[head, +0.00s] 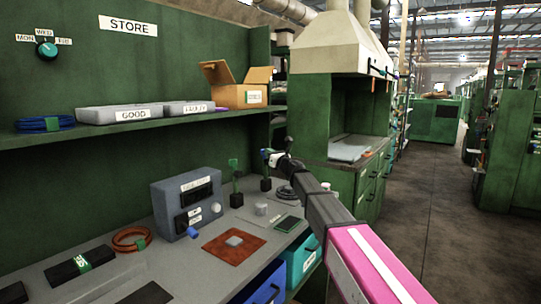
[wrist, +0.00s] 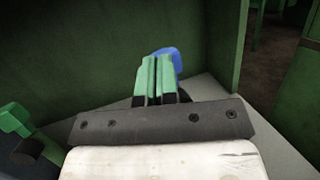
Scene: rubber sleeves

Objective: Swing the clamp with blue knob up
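The clamp with the blue knob (head: 264,151) stands at the back right of the bench, by the end of my arm. In the wrist view the blue knob (wrist: 167,52) shows just beyond my fingertips, partly hidden behind them. My gripper (wrist: 155,60) has its two green fingers nearly together, with only a thin dark gap. In the head view my gripper (head: 273,156) is close to the blue knob. I cannot tell whether the fingers touch it, and I see nothing gripped between them. The clamp's lever is mostly hidden.
A second clamp with a green knob (head: 233,163) stands left of it and also shows in the wrist view (wrist: 15,118). A grey box with switches (head: 187,201), a red mat (head: 220,252) and a cable coil (head: 131,239) lie further left. A green wall rises behind the bench.

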